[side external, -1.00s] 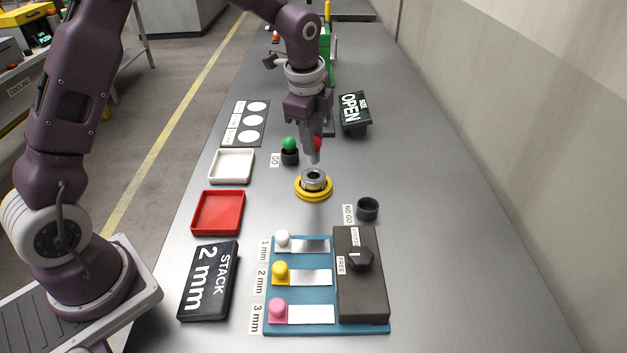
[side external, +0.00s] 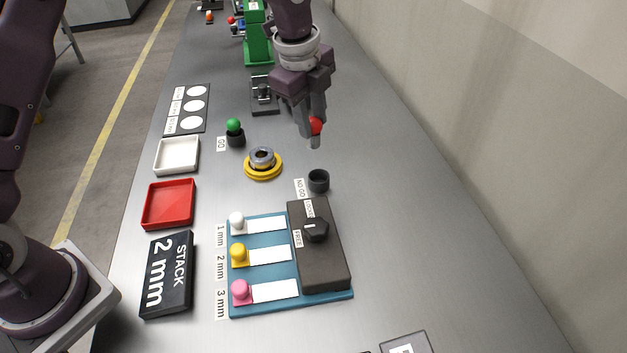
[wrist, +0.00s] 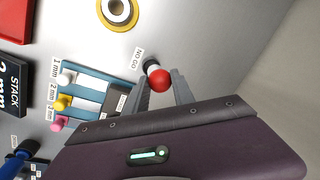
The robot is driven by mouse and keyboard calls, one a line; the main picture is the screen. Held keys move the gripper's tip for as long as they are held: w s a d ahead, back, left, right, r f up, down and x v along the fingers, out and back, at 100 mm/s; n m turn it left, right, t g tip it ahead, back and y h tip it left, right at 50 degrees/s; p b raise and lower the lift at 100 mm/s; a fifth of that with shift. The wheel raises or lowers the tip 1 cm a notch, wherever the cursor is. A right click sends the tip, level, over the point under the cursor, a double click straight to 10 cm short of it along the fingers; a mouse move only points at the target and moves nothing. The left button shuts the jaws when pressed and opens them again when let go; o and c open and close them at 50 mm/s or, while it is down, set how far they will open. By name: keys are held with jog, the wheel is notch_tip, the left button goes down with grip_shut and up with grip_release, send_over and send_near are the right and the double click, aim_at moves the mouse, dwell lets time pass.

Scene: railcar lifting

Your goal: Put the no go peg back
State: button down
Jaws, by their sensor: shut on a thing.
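The no go peg has a red ball top (side external: 316,126) and a grey shaft that points down. My gripper (side external: 309,128) is shut on it and holds it upright above the table. In the side view the shaft's lower end is above and slightly left of the dark NO GO holder (side external: 319,181), apart from it. The holder looks empty. In the wrist view the red ball (wrist: 159,79) sits between my fingertips, and the holder (wrist: 151,66) shows partly behind it beside its NO GO label (wrist: 137,58).
A metal ring on a yellow base (side external: 262,163) stands left of the NO GO holder. The green GO peg (side external: 234,127) stands in its own holder. The blue board (side external: 270,270) with its dark knob block (side external: 320,255) is just in front. The table to the right is clear.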

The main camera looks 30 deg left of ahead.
jog(key=shift+m, duration=0.3)
jog(key=f, duration=0.3)
jog(key=d+f, duration=0.1)
jog(key=f, duration=0.5)
jog(key=shift+d+f, duration=0.25)
jog(key=shift+f, duration=0.15)
jog(key=shift+f, duration=0.15)
jog(key=c, duration=1.1)
grip_release()
jog(key=shift+o, duration=0.2)
jog(key=v, duration=1.2)
